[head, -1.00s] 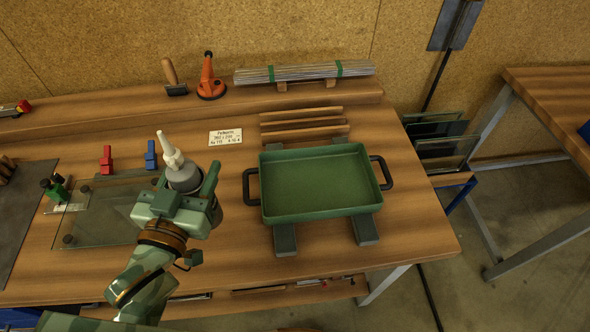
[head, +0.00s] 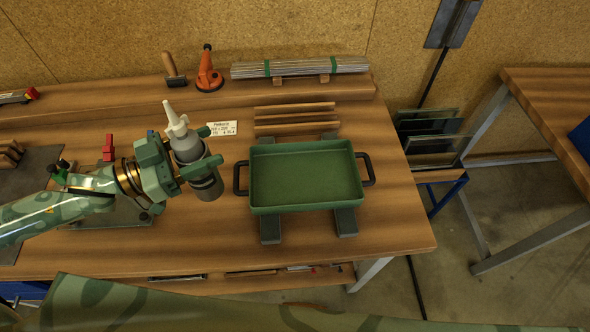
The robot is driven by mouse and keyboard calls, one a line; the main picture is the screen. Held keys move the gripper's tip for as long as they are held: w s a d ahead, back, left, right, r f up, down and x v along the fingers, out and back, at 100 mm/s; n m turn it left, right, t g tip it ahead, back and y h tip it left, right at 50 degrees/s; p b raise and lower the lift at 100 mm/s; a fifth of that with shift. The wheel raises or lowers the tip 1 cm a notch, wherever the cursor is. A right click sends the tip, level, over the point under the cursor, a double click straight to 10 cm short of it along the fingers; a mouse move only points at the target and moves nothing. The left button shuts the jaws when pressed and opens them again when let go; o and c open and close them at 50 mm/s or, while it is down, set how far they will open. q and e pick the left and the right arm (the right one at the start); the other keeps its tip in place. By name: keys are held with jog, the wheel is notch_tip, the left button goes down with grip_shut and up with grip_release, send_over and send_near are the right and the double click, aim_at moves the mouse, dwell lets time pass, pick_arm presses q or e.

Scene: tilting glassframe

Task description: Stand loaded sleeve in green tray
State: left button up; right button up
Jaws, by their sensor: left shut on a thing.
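The loaded sleeve (head: 207,187) is a dark grey cylinder with a grey bottle (head: 186,148) upright in it. The bottle's white nozzle points up and leans slightly left. My left gripper (head: 203,151) is shut around it, with its fingers hiding part of its side. The sleeve is held just left of the green tray (head: 305,175), near its left handle. The tray is empty, with low walls and black handles at both ends. It rests on two dark grey bars (head: 345,222). My right gripper is not in view.
Behind the tray lie several wooden strips (head: 294,119) and a white label card (head: 222,128). An orange suction lifter (head: 208,72) and a bundle of strips (head: 300,67) sit on the back ledge. A red clamp (head: 109,147) stands left, behind my arm. The bench right of the tray is clear.

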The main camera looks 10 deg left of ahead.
pick_arm(q)
jog(key=w+d+f+b, duration=0.3)
jog(key=w+d+f, duration=0.5)
jog(key=d+f, duration=0.3)
jog(key=shift+f, duration=0.85)
jog(key=shift+f, duration=0.2)
jog(key=o, duration=1.3)
